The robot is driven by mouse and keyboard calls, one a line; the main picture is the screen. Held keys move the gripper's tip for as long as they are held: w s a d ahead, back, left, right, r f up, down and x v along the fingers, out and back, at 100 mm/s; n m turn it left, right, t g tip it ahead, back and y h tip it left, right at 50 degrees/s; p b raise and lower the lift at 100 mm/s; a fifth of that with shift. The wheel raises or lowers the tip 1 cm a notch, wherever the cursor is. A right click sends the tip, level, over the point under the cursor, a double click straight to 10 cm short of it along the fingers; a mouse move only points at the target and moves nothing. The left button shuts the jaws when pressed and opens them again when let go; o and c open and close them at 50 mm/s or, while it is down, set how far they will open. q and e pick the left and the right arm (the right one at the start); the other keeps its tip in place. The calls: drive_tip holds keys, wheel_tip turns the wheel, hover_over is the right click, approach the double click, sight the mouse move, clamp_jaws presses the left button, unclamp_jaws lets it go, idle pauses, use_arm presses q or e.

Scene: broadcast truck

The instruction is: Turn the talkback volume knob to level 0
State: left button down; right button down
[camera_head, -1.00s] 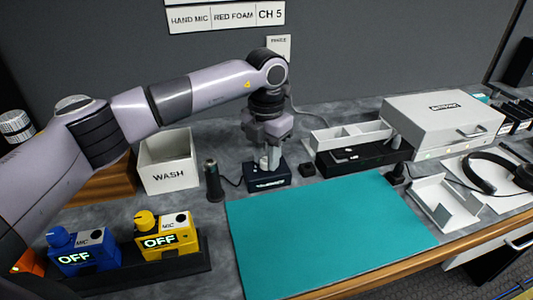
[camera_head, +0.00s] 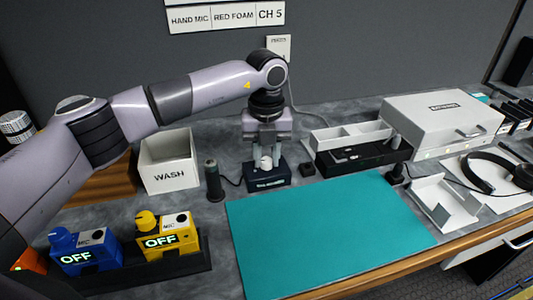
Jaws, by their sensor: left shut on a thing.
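The talkback box is a small dark navy box (camera_head: 269,184) with a pale label on its front, standing behind the teal mat. Its whitish volume knob (camera_head: 266,163) stands on top. My left gripper (camera_head: 266,156) points straight down from above, with one finger on each side of the knob, and is shut on it. The knob's pointer and level marks are too small to read. My right gripper is out of view.
A black handheld microphone (camera_head: 213,180) stands just left of the box, and a white WASH bin (camera_head: 167,162) is further left. The teal mat (camera_head: 325,235) is clear.

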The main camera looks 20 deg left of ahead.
sight(266, 160)
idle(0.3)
use_arm(q)
drive_tip(key=c, duration=0.8)
unclamp_jaws()
drive_tip(key=shift+c, duration=0.2)
drive_tip(key=shift+r+b, duration=0.35)
drive_tip(key=shift+r, duration=3.3)
drive_tip(key=shift+s+f, duration=0.1)
